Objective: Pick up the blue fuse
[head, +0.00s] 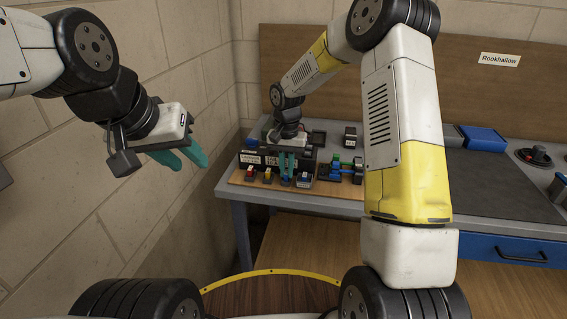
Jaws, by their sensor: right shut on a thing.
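A row of small coloured fuses stands on a wooden board (238,179) at the left end of the workbench. The blue fuse (286,181) is in this row, right of a red fuse (250,172) and a yellow one (268,176). My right gripper (287,174) points down with its teal fingers shut on the blue fuse, partly hiding it. I cannot tell whether the fuse is clear of its seat. My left gripper (190,160) is open and empty, in the air left of the bench by the wall.
A dark block (252,158) stands behind the fuses. Another blue-and-white piece (304,180) is close on the right, then blue and green parts (345,170). A blue box (482,138) and a dark mat (497,185) lie farther right. My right arm hides the bench's middle.

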